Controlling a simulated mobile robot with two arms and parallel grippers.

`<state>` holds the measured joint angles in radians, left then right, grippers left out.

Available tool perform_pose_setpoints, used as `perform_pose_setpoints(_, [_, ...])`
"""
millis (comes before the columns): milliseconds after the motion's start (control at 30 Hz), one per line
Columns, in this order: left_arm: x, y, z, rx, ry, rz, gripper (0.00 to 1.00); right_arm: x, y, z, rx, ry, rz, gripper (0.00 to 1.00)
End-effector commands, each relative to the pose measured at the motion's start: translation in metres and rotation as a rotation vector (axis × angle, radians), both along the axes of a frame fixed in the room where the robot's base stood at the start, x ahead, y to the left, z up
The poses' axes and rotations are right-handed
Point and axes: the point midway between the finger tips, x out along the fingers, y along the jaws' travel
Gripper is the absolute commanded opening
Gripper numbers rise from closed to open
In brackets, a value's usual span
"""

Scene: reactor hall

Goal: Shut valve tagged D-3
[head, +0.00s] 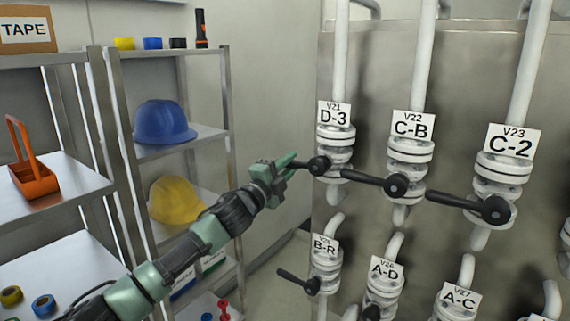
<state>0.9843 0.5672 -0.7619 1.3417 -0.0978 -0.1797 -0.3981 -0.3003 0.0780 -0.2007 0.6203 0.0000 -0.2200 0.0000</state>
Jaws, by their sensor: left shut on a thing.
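The valve tagged D-3 (335,143) is at the top left of the valve panel, on a white vertical pipe. Its white tag (335,114) reads V21 D-3. Its black lever (318,166) points left from the hub, roughly across the pipe. My left gripper (289,164), green and dark grey, reaches in from the lower left and is shut on the lever's outer end. The fingers hide the lever's tip. My right gripper is not in view.
Valve C-B (410,153) and valve C-2 (503,175) stand to the right, their black levers pointing left. Valve B-R (325,270) is just below, its lever also sticking out left. Metal shelves with a blue helmet (165,122) and a yellow helmet (176,200) stand left.

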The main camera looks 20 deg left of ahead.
Motion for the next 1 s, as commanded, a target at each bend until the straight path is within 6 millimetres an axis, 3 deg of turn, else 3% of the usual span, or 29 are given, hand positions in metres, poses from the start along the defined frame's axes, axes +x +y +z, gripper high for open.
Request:
perform_pose_setpoints(33, [0.001, 0.004, 0.013, 0.029, -0.02, 0.008, 0.0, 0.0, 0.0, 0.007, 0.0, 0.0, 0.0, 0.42])
perform_pose_setpoints(200, [0.001, 0.004, 0.017, 0.099, -0.044, 0.01, 0.0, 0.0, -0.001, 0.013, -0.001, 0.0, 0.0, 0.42])
perform_pose_setpoints(867, [0.001, 0.002, 0.019, 0.152, -0.063, 0.006, 0.0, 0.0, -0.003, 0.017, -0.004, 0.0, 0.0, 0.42])
perform_pose_setpoints(900, [0.001, 0.002, 0.019, 0.151, -0.063, 0.006, 0.26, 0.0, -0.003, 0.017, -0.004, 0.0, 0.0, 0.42])
perform_pose_setpoints(967, [0.001, 0.002, 0.019, 0.151, -0.063, 0.006, 0.42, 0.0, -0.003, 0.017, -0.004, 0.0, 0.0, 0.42])
perform_pose_setpoints(1000, [0.001, 0.001, 0.018, 0.15, -0.062, 0.006, 0.42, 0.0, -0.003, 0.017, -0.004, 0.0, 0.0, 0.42])
